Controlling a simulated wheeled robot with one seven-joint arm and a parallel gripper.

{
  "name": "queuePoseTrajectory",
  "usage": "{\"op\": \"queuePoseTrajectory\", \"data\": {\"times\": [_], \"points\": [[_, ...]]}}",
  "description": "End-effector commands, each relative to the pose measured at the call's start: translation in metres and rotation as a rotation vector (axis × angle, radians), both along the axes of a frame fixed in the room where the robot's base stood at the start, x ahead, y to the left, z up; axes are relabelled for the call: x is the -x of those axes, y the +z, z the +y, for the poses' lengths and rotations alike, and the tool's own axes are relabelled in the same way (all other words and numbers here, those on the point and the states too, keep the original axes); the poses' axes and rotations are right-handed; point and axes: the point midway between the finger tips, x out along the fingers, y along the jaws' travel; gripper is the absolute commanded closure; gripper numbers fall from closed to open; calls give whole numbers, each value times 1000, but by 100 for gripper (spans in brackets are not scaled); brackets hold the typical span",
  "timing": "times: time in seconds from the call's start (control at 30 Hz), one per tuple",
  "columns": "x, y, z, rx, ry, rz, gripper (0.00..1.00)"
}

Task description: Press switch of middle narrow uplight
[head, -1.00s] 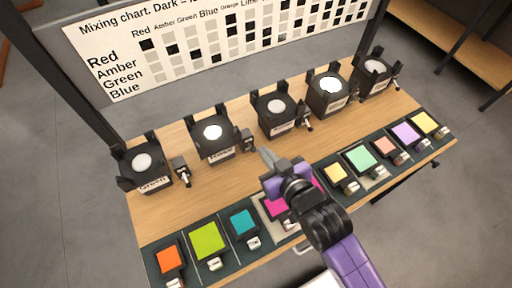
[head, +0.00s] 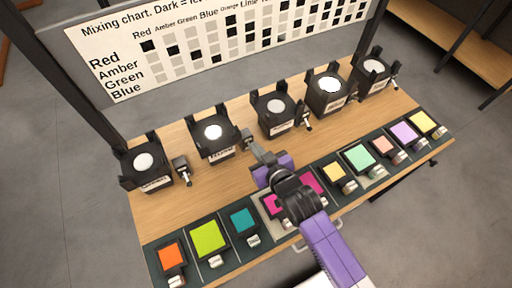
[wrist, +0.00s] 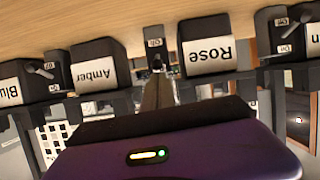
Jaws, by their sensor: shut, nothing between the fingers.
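Several black uplights stand in a row on the wooden table, each with a small switch beside it. The middle one (head: 276,113) has a dull grey-white disc; the one to its left (head: 213,138) has a bright disc. In the upside-down wrist view, uplights are labelled Rose (wrist: 208,55) and Amber (wrist: 95,73). My gripper (head: 252,146) is shut and empty, its tip close to the switch (head: 247,137) between these two uplights. The wrist view shows my fingertips (wrist: 157,84) just below this switch, marked Off (wrist: 154,43); I cannot tell whether they touch.
A row of coloured pads (head: 208,239) with small switches runs along the table's front edge under my arm. A mixing chart board (head: 215,45) stands behind the uplights. Another switch (head: 305,121) sits right of the middle uplight. Bare wood lies between the two rows.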

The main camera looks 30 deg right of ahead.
Motion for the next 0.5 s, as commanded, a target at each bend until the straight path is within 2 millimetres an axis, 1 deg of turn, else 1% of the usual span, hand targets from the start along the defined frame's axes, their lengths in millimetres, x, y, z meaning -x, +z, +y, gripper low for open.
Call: {"op": "queuePoseTrajectory", "data": {"times": [0.5], "points": [[3,-3,0,0,0,0,100]]}}
